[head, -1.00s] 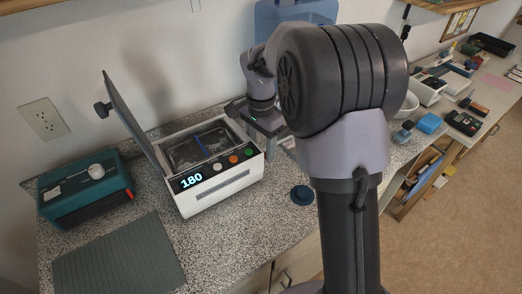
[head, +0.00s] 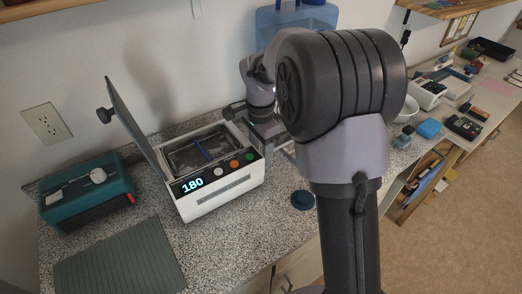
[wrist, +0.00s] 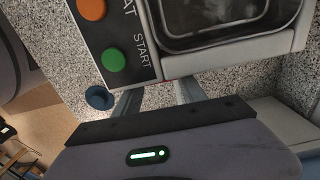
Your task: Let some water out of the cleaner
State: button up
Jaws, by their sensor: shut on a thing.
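The cleaner (head: 226,202) is a white box with its grey lid (head: 134,118) raised and a display reading 180. Its open tank (head: 184,160) has a blue bar across it; I cannot tell the water level. The tank also shows in the wrist view (wrist: 215,42), beside the green START button (wrist: 113,59). My gripper (wrist: 157,97) is at the cleaner's right side, low against its wall. Its fingers are apart and shut on a small part there, which the cleaner's edge and my wrist hide. A thin red edge shows at the wall between the fingers.
A dark blue round piece (head: 303,200) lies on the speckled counter right of the cleaner. A teal device (head: 88,190) stands at left, behind a ribbed grey mat (head: 120,262). A blue container (head: 285,20) stands behind my arm.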

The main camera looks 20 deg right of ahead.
jog(key=o, duration=1.1)
notch_tip(320, 180, up, 18)
jog(key=p, duration=0.7)
jog(key=shift+f, duration=0.25)
jog(key=s+a+r+n+t+y+b, duration=0.1)
jog(key=s+a+r+n+t, duration=0.2)
jog(key=s, duration=0.6)
jog(key=s+a+r+n+t+b, duration=0.1)
jog(key=s+a+n, duration=0.25)
jog(key=s, duration=0.55)
jog(key=s+a+f+n+t+y+b, duration=0.1)
jog(key=s+f+n, duration=0.3)
jog(key=s, duration=0.4)
jog(key=shift+f+t, duration=0.35)
jog(key=shift+t, duration=0.05)
